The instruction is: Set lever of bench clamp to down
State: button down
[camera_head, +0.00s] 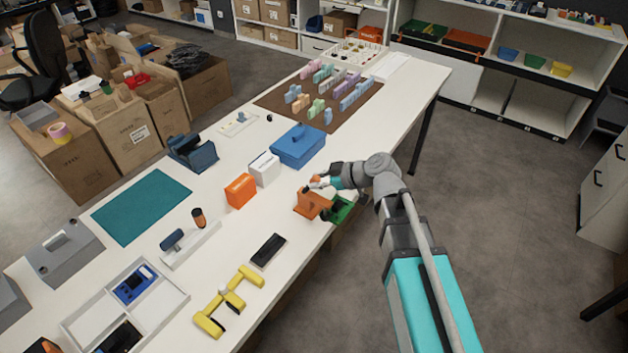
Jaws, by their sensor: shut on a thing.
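What looks like the bench clamp is an orange block (307,206) with a green part (342,209) beside it, at the right edge of the white table. My gripper (317,184) is right above the orange block, reaching in from the right. It is shut on a small part at the top of the clamp, which I take to be the lever. The fingers and wrist hide most of this part, so its angle is not clear.
An orange box (240,190), a white box (264,169) and a blue case (298,146) stand close by on the left. A black flat object (268,250) and a yellow jointed object (228,302) lie nearer. Floor is open on the right.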

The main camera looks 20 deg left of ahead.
jog(key=shift+w, duration=0.15)
jog(key=shift+c, duration=2.2)
grip_release()
jog(key=d+m+h+p, duration=0.4)
jog(key=d+m, duration=0.6)
jog(key=d, duration=1.2)
jog(key=s+d+m+h+p, duration=0.1)
jog(key=d+m+h+p, duration=0.3)
jog(key=d, duration=1.8)
jog(key=m+h, duration=0.3)
jog(key=m, duration=0.3)
jog(key=shift+s+d+f+h, duration=0.2)
jog(key=shift+s+f+h, duration=0.05)
jog(key=shift+f+h, duration=0.15)
